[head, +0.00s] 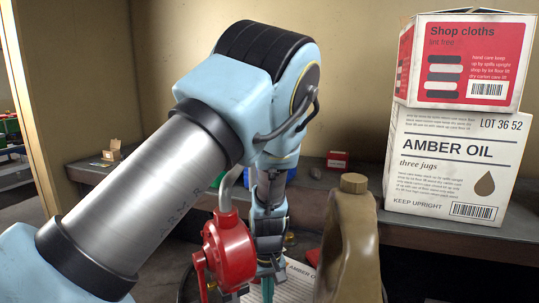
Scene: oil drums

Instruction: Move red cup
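I cannot make out a red cup for certain. A small patch of red (313,257) shows low behind the amber jug, mostly hidden, and I cannot tell what it is. My gripper (262,282) points down at the bottom centre, between a red crank-handled pump and the amber jug. A narrow teal thing (267,291) shows below it at the frame's edge. I cannot tell whether the fingers hold it, or whether they are open or shut.
The red pump (229,250) stands close left of my gripper; the capped amber jug (349,240) stands close right. An Amber Oil carton (450,215) with a Shop cloths box (466,24) on top stands on the back bench (420,238). A small red box (338,159) sits further back.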

